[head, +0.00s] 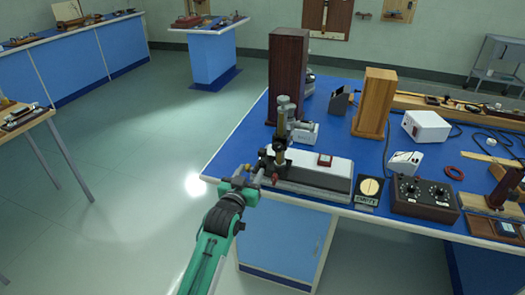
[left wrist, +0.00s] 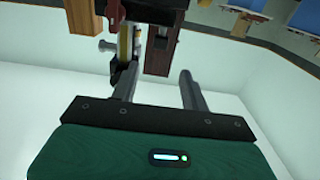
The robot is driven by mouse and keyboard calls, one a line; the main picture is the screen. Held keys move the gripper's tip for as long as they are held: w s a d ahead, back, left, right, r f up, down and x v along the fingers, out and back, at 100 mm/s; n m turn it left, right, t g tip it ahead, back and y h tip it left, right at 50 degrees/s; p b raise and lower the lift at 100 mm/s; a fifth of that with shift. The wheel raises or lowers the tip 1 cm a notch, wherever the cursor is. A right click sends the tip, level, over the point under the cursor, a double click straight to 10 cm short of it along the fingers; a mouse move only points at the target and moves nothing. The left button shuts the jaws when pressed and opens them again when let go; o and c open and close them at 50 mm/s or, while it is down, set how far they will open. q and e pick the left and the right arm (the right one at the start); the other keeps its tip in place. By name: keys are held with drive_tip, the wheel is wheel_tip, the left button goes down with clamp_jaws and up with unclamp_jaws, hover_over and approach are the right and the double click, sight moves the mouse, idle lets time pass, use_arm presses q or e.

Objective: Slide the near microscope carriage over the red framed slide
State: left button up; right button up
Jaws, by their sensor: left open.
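The near microscope (head: 284,118) stands upright on its dark carriage at the left end of a long white-topped base (head: 310,172). My left gripper (head: 254,179) is at the left end of the base, close beside the carriage. In the left wrist view its two fingers (left wrist: 158,72) are apart, with a brass and dark part of the microscope (left wrist: 125,45) beyond the left finger. Whether a finger touches the carriage I cannot tell. My right gripper is out of view.
A dark wooden block (head: 289,75) and a lighter one (head: 373,103) stand behind the base. Open floor lies left of the blue bench.

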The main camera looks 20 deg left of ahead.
sight(264, 149)
use_arm(q)
drive_tip(key=w, duration=0.9)
drive_tip(key=w+p, duration=0.1)
drive_tip(key=w, duration=0.3)
drive_tip(key=shift+w+d, duration=0.25)
drive_tip(key=shift+w, duration=0.1)
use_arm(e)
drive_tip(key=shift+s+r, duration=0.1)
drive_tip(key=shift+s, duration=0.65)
use_arm(q)
drive_tip(key=shift+c, duration=0.3)
clamp_jaws()
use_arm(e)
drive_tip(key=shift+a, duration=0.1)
